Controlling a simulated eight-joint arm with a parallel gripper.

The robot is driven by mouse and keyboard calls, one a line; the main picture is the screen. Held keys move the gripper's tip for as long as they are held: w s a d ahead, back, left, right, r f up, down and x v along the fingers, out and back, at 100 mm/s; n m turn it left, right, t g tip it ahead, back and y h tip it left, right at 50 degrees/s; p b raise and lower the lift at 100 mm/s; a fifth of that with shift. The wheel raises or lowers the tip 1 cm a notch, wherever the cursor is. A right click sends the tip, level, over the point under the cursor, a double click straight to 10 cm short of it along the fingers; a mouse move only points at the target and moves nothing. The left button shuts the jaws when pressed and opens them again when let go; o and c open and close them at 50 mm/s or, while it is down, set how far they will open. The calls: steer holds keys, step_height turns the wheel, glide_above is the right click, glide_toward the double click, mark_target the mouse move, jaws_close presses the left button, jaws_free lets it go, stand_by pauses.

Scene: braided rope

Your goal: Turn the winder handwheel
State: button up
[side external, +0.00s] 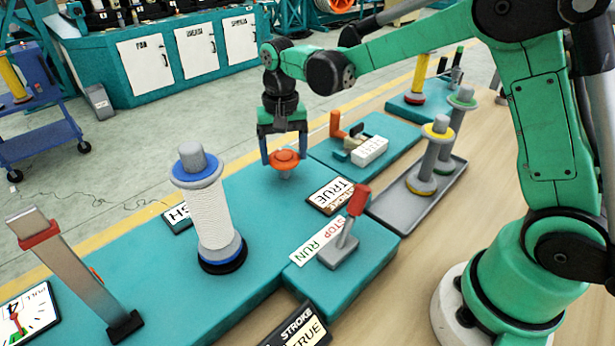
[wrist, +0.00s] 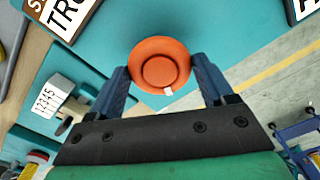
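The handwheel is a round orange wheel (side external: 285,161) with a raised centre, on a short pale stem on the teal bench. In the wrist view the orange wheel (wrist: 159,65) lies between my two blue fingers, with a small white mark on its rim. My gripper (side external: 284,153) points down over it, one finger on each side. In the wrist view the gripper's fingertips (wrist: 159,64) come right up to the wheel's left and right edges. Whether they press on it or leave a thin gap I cannot tell.
A white-wound spool (side external: 211,215) stands left of the wheel. A red-handled lever (side external: 347,235) by the STOP/RUN label is in front. A white counter block (side external: 369,151) and an orange-handled part (side external: 337,126) are right. A grey tray (side external: 408,203) holds spools.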

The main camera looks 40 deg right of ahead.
mark_target(284, 156)
steer(key=shift+o, duration=1.4)
steer(key=shift+r, duration=0.1)
steer(key=shift+r, duration=2.75)
steer(key=shift+s+r, duration=0.2)
steer(key=shift+s, duration=0.1)
steer(key=s+d+n+t, duration=0.1)
steer(key=s+n+t, duration=0.5)
steer(key=s, duration=0.6)
steer(key=shift+t, duration=0.6)
